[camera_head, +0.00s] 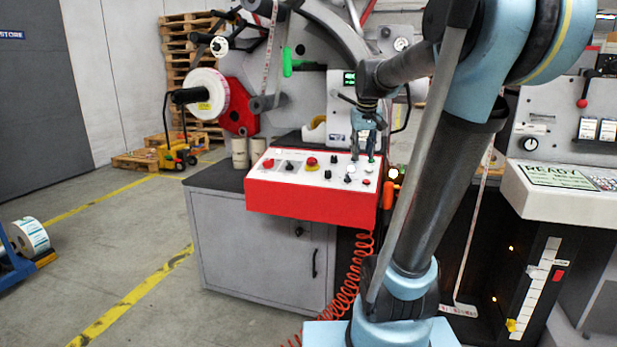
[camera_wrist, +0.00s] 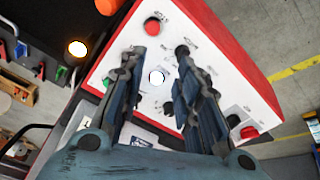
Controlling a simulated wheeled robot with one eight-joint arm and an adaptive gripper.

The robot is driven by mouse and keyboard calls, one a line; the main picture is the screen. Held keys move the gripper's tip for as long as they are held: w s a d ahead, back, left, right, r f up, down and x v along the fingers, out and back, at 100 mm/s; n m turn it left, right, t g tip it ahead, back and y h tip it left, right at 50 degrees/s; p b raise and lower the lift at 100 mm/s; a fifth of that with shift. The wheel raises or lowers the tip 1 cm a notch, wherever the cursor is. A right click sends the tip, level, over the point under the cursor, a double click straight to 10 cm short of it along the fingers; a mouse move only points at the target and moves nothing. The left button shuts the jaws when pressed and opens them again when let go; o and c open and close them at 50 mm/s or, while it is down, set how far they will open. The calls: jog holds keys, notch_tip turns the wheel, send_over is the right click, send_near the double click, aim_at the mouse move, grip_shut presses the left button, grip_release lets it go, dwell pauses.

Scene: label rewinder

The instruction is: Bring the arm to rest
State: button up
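My arm (camera_head: 440,190) rises from its base and bends over at the elbow, with the forearm reaching left. My gripper (camera_head: 367,155) points down just above the right part of the white-topped red control box (camera_head: 310,203). In the wrist view, my gripper (camera_wrist: 157,52) has its two dark fingers apart with nothing between them. The panel (camera_wrist: 220,90) lies beyond the fingers. A white button (camera_wrist: 157,77) shows between them, and a red button (camera_wrist: 152,26) lies near the left fingertip. Whether a fingertip touches the panel cannot be told.
The label machine's white reel (camera_head: 206,95) stands behind the box at left. A grey cabinet (camera_head: 255,245) is below, with a coiled red hose (camera_head: 352,290) beside it. A READY screen (camera_head: 558,176) is at right. Open floor (camera_head: 130,240) with yellow lines lies left.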

jog(key=s+f+m+g, duration=0.1)
jog(key=s+f, duration=1)
jog(key=s, duration=0.2)
jog(key=s+f, duration=1.1)
jog(key=s, duration=0.3)
jog(key=shift+s+f+m+g, duration=0.2)
jog(key=shift+f+m+g, duration=0.1)
jog(key=shift+m+g, duration=0.1)
jog(key=shift+w, duration=0.1)
jog(key=shift+w+f, duration=0.2)
jog(key=shift+w, duration=0.15)
